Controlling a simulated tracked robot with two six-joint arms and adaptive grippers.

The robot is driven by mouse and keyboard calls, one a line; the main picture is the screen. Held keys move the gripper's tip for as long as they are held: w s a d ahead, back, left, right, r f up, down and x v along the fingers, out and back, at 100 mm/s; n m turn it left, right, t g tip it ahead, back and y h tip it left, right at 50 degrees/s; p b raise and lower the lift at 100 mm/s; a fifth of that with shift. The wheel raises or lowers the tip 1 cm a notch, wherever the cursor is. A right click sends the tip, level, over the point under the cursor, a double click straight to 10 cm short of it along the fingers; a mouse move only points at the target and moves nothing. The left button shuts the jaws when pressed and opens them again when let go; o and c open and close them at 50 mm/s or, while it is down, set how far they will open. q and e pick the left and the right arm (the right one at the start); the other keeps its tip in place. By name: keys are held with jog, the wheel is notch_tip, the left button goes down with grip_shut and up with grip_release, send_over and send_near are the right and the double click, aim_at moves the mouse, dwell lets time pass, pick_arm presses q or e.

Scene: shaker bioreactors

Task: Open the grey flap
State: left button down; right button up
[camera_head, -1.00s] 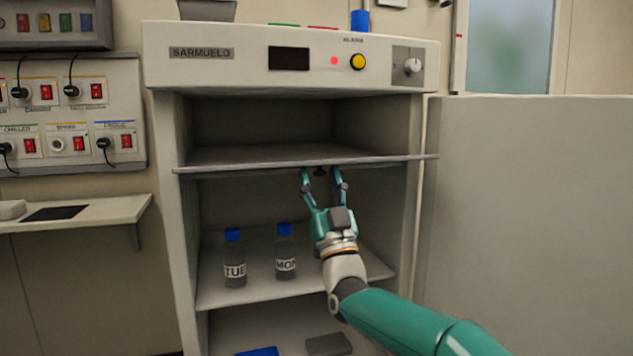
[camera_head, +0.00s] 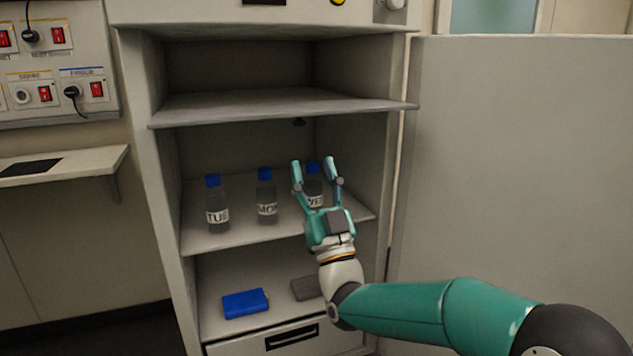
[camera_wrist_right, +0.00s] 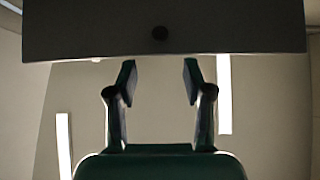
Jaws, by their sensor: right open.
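The grey flap (camera_head: 290,104) lies flat, about level, across the bottom of the cabinet's upper compartment, which is open to the front. Its front edge juts past the cabinet sides. A small dark knob (camera_head: 298,122) hangs under it. In the right wrist view the flap (camera_wrist_right: 90,30) and its knob (camera_wrist_right: 159,33) show from below, beyond the fingertips. My right gripper (camera_head: 313,162) is open and empty, below the flap and apart from the knob, in front of the bottle shelf. My left gripper is not in view.
Bottles marked TUE (camera_head: 217,205) and MON (camera_head: 266,198) and a third, partly hidden bottle (camera_head: 314,188) stand on the middle shelf. A blue box (camera_head: 245,303) and a grey box (camera_head: 306,288) lie lower down. The large door (camera_head: 520,180) stands open at right.

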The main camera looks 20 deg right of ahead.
jog(key=shift+v, duration=0.8)
